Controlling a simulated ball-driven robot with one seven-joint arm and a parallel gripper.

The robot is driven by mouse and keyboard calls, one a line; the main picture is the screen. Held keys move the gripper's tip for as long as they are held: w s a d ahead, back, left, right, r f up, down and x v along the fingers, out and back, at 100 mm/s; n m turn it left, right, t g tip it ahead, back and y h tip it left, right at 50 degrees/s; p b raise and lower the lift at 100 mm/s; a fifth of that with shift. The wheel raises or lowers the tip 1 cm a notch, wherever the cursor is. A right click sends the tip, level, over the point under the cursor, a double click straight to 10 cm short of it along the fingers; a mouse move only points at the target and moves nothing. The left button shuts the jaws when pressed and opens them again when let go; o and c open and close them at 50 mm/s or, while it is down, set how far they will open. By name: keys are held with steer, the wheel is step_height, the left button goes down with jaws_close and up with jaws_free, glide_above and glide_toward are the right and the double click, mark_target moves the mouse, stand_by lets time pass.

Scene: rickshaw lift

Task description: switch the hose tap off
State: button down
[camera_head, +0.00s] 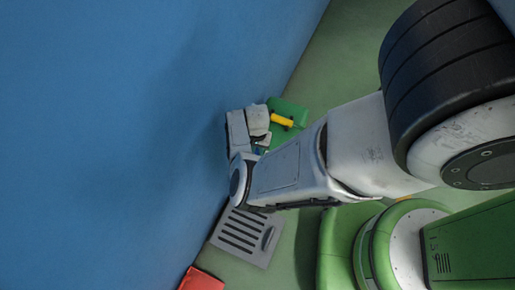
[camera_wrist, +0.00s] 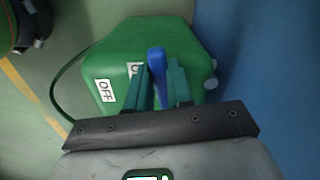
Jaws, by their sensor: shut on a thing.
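A green tap box (camera_wrist: 120,65) fills the middle of the wrist view, with a white label reading OFF (camera_wrist: 105,90) on its left. A second label (camera_wrist: 134,69) is partly hidden behind a finger. A blue lever (camera_wrist: 157,66) stands up between the two teal fingers of my gripper (camera_wrist: 160,84). My gripper is shut on this lever, which points towards the top of the picture, to the right of the OFF label. In the head view the green box (camera_head: 290,107) is by the blue wall, partly hidden by my wrist.
The blue wall (camera_head: 120,120) rises close beside my arm. A grey slotted plate (camera_head: 243,237) and a red object (camera_head: 201,280) lie near its foot. A yellow piece (camera_head: 283,121) shows by the green box. Green floor is open beyond.

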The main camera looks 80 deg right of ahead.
stand_by(0.4)
steer(key=s+n+p, duration=0.1)
steer(key=n, duration=0.2)
steer(key=shift+s+p, duration=0.35)
steer(key=n, duration=0.1)
steer(key=s+n, duration=0.1)
steer(key=n, duration=0.1)
steer(key=d+n, duration=0.1)
steer(key=shift+s+n, duration=0.3)
steer(key=shift+n, duration=0.1)
steer(key=n, duration=0.1)
steer(key=s+d+n+b, duration=0.1)
steer(key=n, duration=0.1)
steer(key=shift+f+n, duration=0.1)
steer(key=shift+n, duration=0.2)
steer(key=shift+s+d+n+b, duration=0.15)
steer(key=shift+d+n+b, duration=0.25)
steer(key=shift+n, duration=0.7)
steer(key=shift+s+d+n+b, duration=0.2)
steer(key=shift+d+n, duration=0.25)
steer(key=shift+n, duration=0.65)
steer(key=shift+w, duration=0.1)
steer(key=c, duration=1)
jaws_free()
